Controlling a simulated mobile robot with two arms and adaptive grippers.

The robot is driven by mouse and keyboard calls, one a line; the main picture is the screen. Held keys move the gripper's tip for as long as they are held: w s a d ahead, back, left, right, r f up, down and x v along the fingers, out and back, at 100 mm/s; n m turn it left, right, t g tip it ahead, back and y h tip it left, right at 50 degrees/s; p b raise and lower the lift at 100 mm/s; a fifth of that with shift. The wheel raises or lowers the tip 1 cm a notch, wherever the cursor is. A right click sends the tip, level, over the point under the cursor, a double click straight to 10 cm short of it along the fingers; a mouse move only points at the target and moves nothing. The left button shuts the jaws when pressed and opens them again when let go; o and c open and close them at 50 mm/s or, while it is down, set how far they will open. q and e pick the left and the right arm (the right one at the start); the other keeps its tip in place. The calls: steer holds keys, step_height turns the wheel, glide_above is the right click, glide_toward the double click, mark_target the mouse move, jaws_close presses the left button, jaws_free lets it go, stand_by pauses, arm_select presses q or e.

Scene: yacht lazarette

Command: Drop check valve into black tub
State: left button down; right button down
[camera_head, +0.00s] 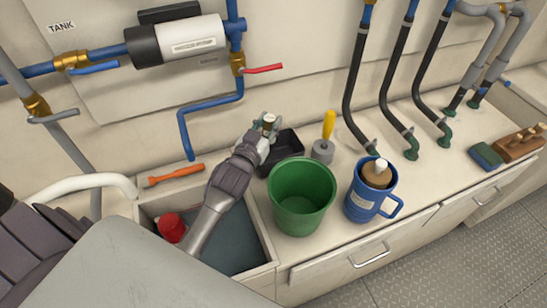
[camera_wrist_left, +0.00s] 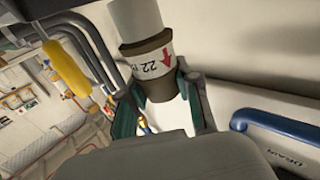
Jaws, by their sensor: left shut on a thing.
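My left gripper (camera_head: 268,125) is shut on the check valve (camera_head: 269,119), a small pale and bronze cylinder. In the left wrist view the valve (camera_wrist_left: 149,60) stands between the fingers, with a white label bearing a red arrow and the marking "22". The black tub (camera_head: 287,148) sits on the counter behind the green bucket. In the head view the gripper and valve overlap the tub's back left edge; their height above it is hard to tell. Part of the tub is hidden by my left arm and the bucket. My right gripper is not in view.
A green bucket (camera_head: 301,196) stands just in front of the tub. A yellow-handled tool (camera_head: 328,125) stands to the tub's right, and a blue mug (camera_head: 366,200) further right. An orange-handled tool (camera_head: 174,174) lies left. A recessed bin with a red object (camera_head: 171,226) is below my arm.

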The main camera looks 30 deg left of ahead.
arm_select(q)
steer(key=c, duration=0.8)
jaws_free()
steer(key=shift+o, duration=0.4)
steer(key=s, duration=1.2)
steer(key=shift+d, duration=0.35)
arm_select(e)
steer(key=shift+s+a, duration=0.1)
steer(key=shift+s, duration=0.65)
